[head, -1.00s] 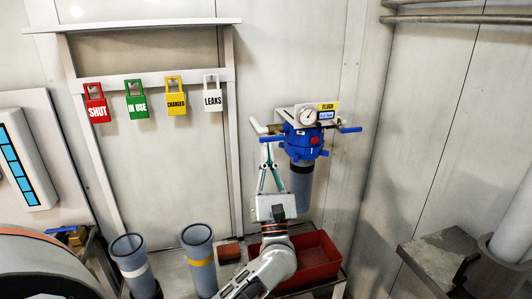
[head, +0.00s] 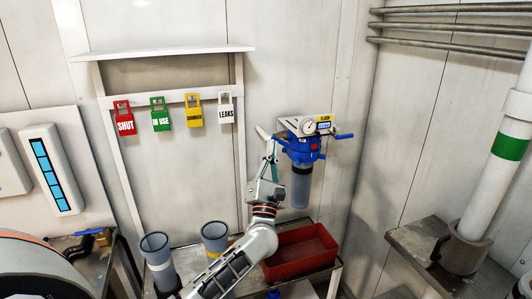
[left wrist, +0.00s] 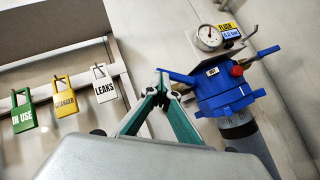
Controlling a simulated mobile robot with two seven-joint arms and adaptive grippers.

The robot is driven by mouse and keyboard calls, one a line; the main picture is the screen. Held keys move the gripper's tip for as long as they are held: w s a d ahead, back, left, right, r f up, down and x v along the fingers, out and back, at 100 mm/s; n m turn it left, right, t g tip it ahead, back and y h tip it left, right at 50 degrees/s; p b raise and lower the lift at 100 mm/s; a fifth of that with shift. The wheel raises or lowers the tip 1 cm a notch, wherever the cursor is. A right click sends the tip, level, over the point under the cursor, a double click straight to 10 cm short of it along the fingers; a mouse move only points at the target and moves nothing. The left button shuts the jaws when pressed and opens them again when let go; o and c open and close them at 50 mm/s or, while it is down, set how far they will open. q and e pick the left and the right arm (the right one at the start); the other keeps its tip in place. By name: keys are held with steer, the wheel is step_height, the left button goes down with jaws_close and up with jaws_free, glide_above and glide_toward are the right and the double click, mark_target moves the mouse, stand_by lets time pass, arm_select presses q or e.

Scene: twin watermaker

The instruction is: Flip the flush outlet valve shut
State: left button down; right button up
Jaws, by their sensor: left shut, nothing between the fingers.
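The blue filter head (head: 302,148) hangs on the wall with a gauge and a yellow "FLUSH" label (head: 323,118). A blue lever (head: 344,136) sticks out on its right side; it also shows in the left wrist view (left wrist: 268,51). A second blue lever (left wrist: 178,76) sticks out on the left side, just beside my fingertips; I cannot tell whether they touch. Which lever is the flush outlet valve's is not clear. My left gripper (head: 271,141) is shut and empty, pointing up at the left of the filter head. My right gripper is out of view.
The grey filter bowl (head: 301,187) hangs above a red tray (head: 300,250). Two grey tubes stand left of my arm. Coloured tags (head: 194,112) hang on a rail at left. A fat pipe (head: 499,155) stands at right.

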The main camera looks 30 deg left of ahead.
mark_target(276, 139)
arm_select(q)
steer(key=r, duration=0.1)
steer(key=w+r+p, duration=0.1)
steer(key=r, duration=0.1)
steer(key=shift+w+d, duration=0.15)
steer(key=shift+d, duration=0.25)
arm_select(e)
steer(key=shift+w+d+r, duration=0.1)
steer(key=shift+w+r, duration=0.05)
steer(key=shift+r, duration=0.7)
arm_select(q)
steer(key=shift+f, duration=0.1)
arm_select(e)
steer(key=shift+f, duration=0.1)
